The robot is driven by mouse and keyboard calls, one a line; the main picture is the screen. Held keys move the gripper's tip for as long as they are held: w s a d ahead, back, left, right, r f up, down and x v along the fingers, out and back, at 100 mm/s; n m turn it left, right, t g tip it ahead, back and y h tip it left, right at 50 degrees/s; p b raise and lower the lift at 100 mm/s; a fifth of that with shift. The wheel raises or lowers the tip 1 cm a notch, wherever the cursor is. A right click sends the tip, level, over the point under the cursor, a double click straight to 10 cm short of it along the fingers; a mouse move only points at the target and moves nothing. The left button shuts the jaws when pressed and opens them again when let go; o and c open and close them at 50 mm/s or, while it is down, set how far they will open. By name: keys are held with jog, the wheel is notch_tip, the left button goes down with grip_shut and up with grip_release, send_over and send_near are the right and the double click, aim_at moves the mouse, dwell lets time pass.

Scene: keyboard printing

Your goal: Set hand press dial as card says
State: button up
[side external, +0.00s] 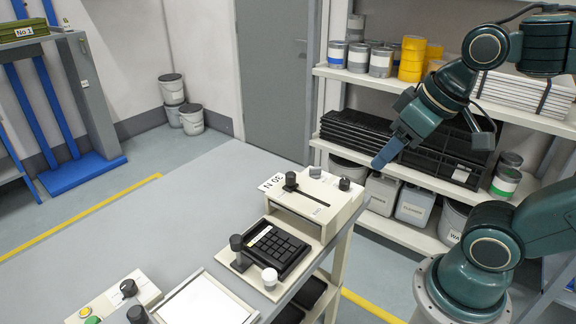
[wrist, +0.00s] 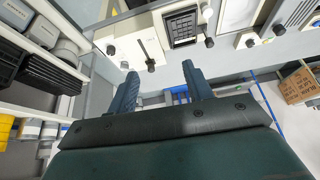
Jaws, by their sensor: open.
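The hand press is a cream box (side external: 318,212) on the grey table, with a slotted black lever knob (side external: 291,181) on top. A small dark dial (side external: 345,184) sits near its right corner. A white card (side external: 271,183) at its back left edge bears black print that looks upside down, possibly "30 N". My gripper (side external: 380,162) is open and empty, above and to the right of the press. In the wrist view the press (wrist: 132,38) lies beyond my open fingers (wrist: 160,78); small dark knobs show on it. The dial's setting is too small to read.
A black keypad (side external: 276,247) sits in a cream fixture before the press, between a black knob (side external: 237,243) and a white knob (side external: 269,276). A white panel (side external: 205,302) and a button box (side external: 113,300) stand nearer. Loaded shelves (side external: 425,178) stand behind. The table's left is clear.

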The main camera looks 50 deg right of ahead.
jog(key=w+d+m+g, duration=0.2)
jog(key=w+d+m, duration=0.2)
jog(key=w, duration=0.2)
jog(key=m+g, duration=0.3)
jog(key=m, duration=0.6)
send_over(345, 180)
notch_tip(345, 180, down, 11)
jog(key=shift+a, duration=0.1)
jog(key=shift+f, duration=6.8)
jog(key=shift+c, duration=0.2)
jog(key=shift+n, duration=0.3)
jog(key=c, duration=0.9)
